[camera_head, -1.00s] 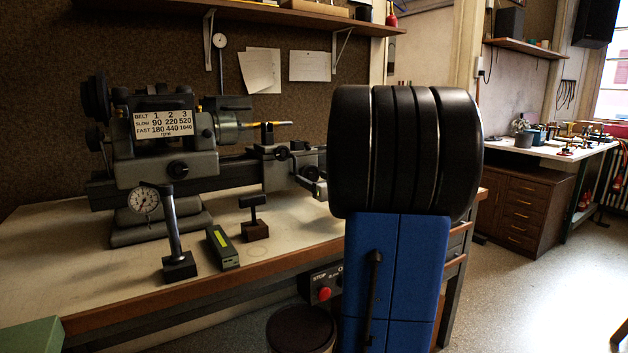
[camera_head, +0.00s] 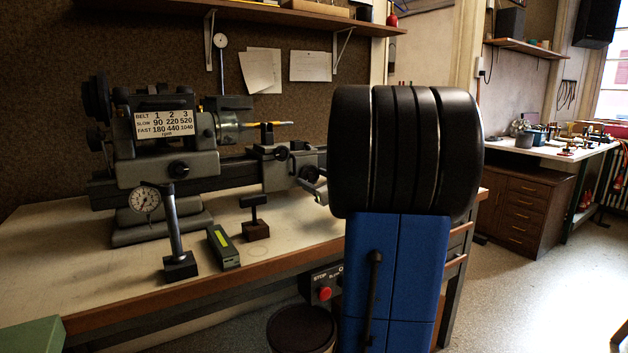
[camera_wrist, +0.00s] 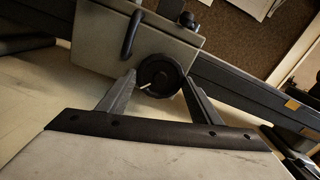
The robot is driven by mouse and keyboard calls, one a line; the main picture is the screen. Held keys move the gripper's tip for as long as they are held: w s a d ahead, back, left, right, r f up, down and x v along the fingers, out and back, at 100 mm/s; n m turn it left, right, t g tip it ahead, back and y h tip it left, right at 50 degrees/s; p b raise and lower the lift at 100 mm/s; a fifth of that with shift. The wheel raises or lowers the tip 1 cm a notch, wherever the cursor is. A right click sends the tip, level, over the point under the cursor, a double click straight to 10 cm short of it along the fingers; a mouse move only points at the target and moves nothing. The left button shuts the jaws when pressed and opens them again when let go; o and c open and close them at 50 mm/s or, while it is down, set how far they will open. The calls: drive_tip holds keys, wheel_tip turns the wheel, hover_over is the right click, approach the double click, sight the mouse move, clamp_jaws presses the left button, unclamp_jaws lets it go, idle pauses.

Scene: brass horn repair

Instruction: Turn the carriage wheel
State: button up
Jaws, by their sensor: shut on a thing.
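The carriage wheel (camera_wrist: 160,77) is a small dark round handwheel on the front of the pale grey carriage (camera_wrist: 125,38) in the wrist view. My gripper (camera_wrist: 160,88) has one finger on each side of the wheel and is shut on it. A thin light pin or handle shows across the wheel's face.
The lathe headstock (camera_head: 168,140) stands left of the carriage. On the bench (camera_head: 90,260) in front are a dial gauge stand (camera_head: 174,235), a green-grey level (camera_head: 222,246) and a small T-shaped tool (camera_head: 254,218). A round stool (camera_head: 302,330) stands before the bench.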

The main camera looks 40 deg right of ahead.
drive_tip(key=n, duration=0.3)
drive_tip(key=shift+d+n, duration=0.25)
drive_tip(key=shift+n, duration=0.15)
drive_tip(key=shift+o, duration=0.8)
drive_tip(key=n, duration=0.4)
drive_tip(key=shift+s+d+r, duration=0.1)
drive_tip(key=shift+d, duration=0.1)
drive_tip(key=shift+d+n, duration=0.1)
drive_tip(key=shift+n, duration=0.5)
drive_tip(key=shift+c, duration=0.4)
drive_tip(key=shift+r+n, duration=0.1)
drive_tip(key=shift+n, duration=0.4)
drive_tip(key=c, duration=0.3)
drive_tip(key=shift+s+r+n, duration=0.1)
drive_tip(key=shift+r+n, duration=0.05)
drive_tip(key=shift+n, duration=0.15)
drive_tip(key=c, duration=0.5)
drive_tip(key=o, duration=1.2)
drive_tip(key=shift+f, duration=0.25)
drive_tip(key=shift+o, duration=1.4)
drive_tip(key=shift+a, duration=0.4)
drive_tip(key=shift+w, duration=0.2)
